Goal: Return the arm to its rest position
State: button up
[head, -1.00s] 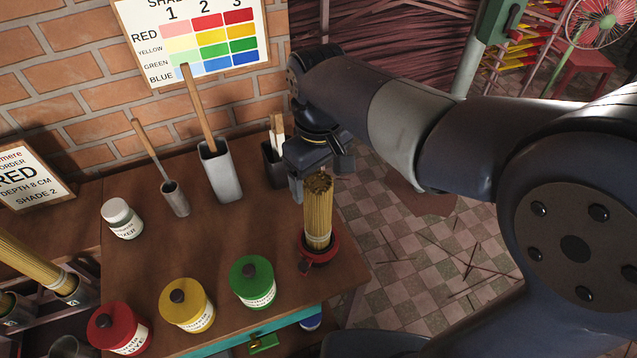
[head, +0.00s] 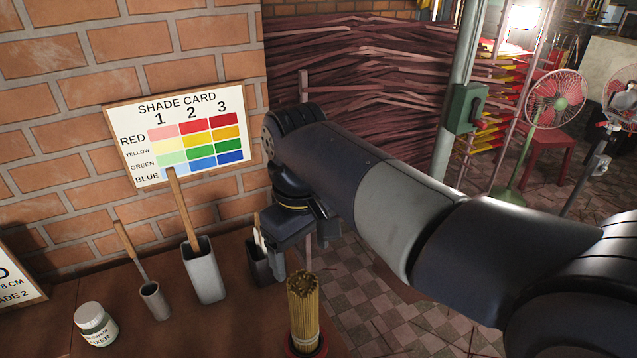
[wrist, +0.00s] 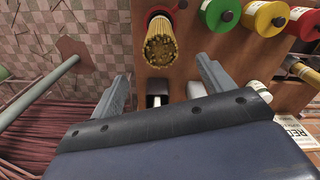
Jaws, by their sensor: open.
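My gripper (wrist: 160,82) is open and empty, its two fingers spread wide in the wrist view. In the head view my gripper (head: 300,248) hangs from my raised arm, above and behind the bundle of incense sticks (head: 303,305). The bundle stands upright in a red holder (head: 318,344) near the table's right edge. In the wrist view the bundle (wrist: 160,46) lies beyond the fingertips, apart from them. The fingertips are partly hidden in the head view.
The table (head: 225,330) holds a grey square pot (head: 203,275), a small grey cup (head: 154,301), a dark pot (head: 260,268) and a white jar (head: 95,322). A shade card (head: 180,135) is on the brick wall. A fan (head: 556,98) and green post box (head: 465,108) stand right.

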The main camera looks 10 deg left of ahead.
aim_at(303, 283)
notch_tip(303, 283, down, 10)
jog(key=shift+r, duration=0.1)
jog(key=shift+r+p, duration=0.95)
jog(key=shift+r, duration=0.3)
